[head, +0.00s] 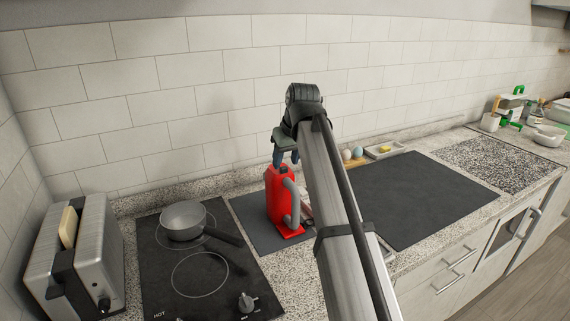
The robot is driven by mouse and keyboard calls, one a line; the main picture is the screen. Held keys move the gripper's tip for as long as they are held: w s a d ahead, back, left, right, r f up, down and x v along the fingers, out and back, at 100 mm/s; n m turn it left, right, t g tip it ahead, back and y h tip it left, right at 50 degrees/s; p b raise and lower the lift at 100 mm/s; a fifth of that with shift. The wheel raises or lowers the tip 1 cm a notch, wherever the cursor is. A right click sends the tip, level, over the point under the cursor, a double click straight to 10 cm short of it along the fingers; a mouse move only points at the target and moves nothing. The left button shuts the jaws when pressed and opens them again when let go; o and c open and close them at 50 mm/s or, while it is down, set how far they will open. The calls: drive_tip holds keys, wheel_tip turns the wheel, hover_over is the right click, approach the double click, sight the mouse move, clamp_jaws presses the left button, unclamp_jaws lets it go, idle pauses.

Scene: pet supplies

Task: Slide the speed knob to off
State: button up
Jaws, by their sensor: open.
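A red appliance (279,204) with a grey curved handle (290,203) on its right side stands upright on a dark mat (249,214). My gripper (286,160) is just above the top of the appliance, pointing down, with its fingers apart. I cannot tell whether the fingertips touch the top. No speed knob can be made out for certain; a small dark patch shows on the appliance's top, close under my fingers. My arm hides the area right of the appliance.
At left are a toaster (88,262) and a black cooktop (166,283) with a grey pan (184,219) and a knob (246,303). Eggs (353,154) and a small tray (384,149) stand by the wall. The large dark panel (420,195) at right is clear.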

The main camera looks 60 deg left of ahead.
sight(284, 170)
drive_tip(key=shift+x, duration=1.25)
clamp_jaws()
